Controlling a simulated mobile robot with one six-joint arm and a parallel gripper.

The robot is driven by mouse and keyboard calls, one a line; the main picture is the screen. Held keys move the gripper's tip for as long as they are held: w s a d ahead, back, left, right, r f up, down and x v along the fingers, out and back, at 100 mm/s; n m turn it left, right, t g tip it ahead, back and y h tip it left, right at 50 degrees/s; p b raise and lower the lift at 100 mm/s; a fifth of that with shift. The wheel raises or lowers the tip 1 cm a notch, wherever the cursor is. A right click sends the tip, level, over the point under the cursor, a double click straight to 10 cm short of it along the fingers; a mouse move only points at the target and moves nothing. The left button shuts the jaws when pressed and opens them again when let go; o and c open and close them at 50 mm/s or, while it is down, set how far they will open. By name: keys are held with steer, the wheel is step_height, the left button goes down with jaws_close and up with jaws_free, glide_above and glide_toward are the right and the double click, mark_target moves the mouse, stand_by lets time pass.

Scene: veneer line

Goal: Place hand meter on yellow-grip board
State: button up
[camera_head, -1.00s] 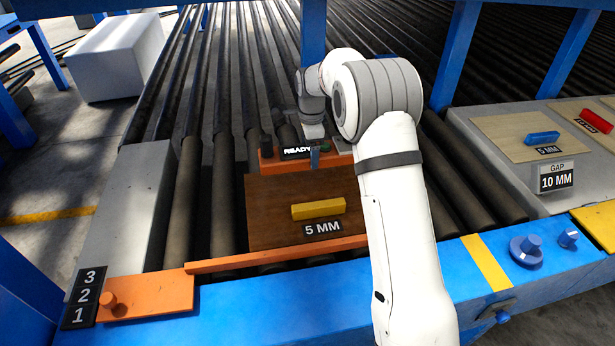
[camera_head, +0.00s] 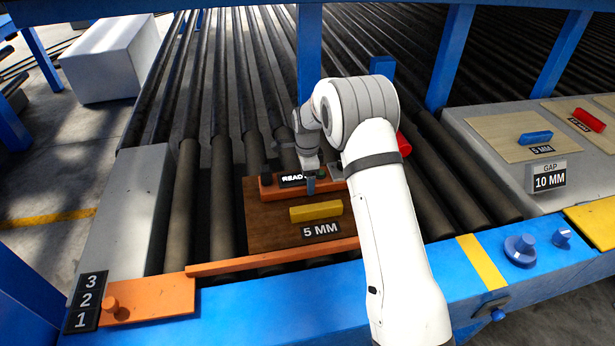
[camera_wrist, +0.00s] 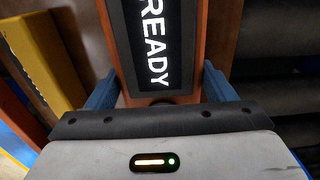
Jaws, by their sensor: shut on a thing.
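The hand meter (camera_head: 267,188) is an orange bar with a black display reading READY. My gripper (camera_head: 311,184) is shut on it, with its blue fingers on both sides of the meter (camera_wrist: 187,75) in the wrist view. The yellow-grip board (camera_head: 270,232) is dark brown, labelled 5 MM, and lies on the rollers. Its yellow grip (camera_head: 316,211) also shows at the left of the wrist view (camera_wrist: 45,65). The meter overlaps the board's far edge in the head view; I cannot tell whether they touch. My arm hides part of the meter's right end.
An orange rail (camera_head: 225,264) runs along the board's near side. At the right, a grey bench (camera_head: 505,180) holds a pale board with a blue grip (camera_head: 535,137) and one with a red grip (camera_head: 590,119). A red object (camera_head: 403,144) shows behind my arm. Bare rollers lie left of the board.

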steer(key=o, duration=1.3)
steer(key=shift+f, duration=0.1)
steer(key=shift+c, duration=0.2)
step_height(320, 180, up, 12)
steer(key=b, duration=0.2)
steer(key=s+d+r+n, duration=0.3)
steer(key=s+d+r, duration=0.2)
steer(key=s+r, duration=0.2)
steer(key=s+d+n+t, duration=0.1)
steer(key=s+d+n, duration=0.2)
steer(key=s, duration=0.7)
steer(key=s+d+r+n+t, duration=0.1)
steer(key=s+d+n, duration=0.2)
steer(key=s, duration=0.7)
steer(key=s+d+r+n+t, duration=0.1)
steer(key=s+d+n, duration=0.2)
steer(key=s+n, duration=0.3)
steer(key=s, duration=0.4)
steer(key=shift+s+n, duration=0.35)
steer(key=shift+n, duration=0.05)
